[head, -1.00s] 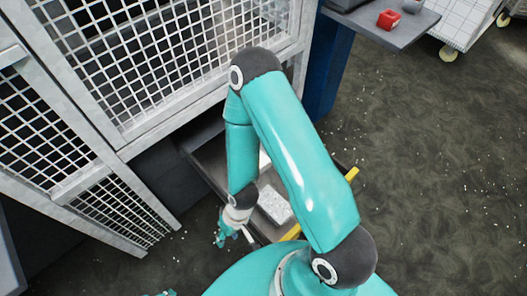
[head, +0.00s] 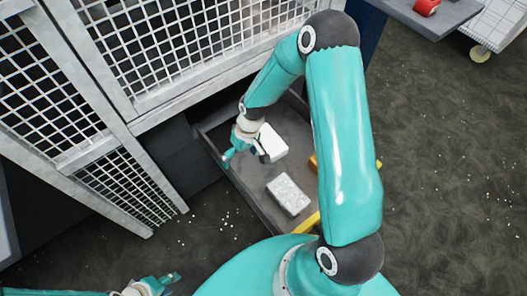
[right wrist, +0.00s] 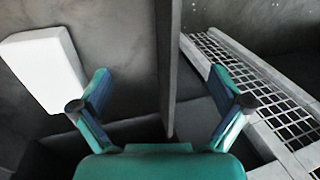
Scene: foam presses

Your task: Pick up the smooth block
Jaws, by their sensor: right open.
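The smooth white block (head: 272,143) lies in the dark tray (head: 245,185), towards its back. It also shows at the left of the right wrist view (right wrist: 45,70). A speckled, rough-looking grey block (head: 288,194) lies nearer the front of the tray. My right gripper (head: 246,158) is open and empty, just left of the white block, over the tray's left side. In the right wrist view the tray wall runs between the open fingers (right wrist: 160,76), and the white block is outside them. My left gripper (head: 165,283) is at the bottom left, away from the tray; its opening is unclear.
A wire-mesh cage (head: 185,50) stands behind and left of the tray. An orange thing (head: 313,163) is partly hidden by my right arm. The tray's front has a yellow edge (head: 306,222). A red object (head: 427,7) sits on a shelf at top right.

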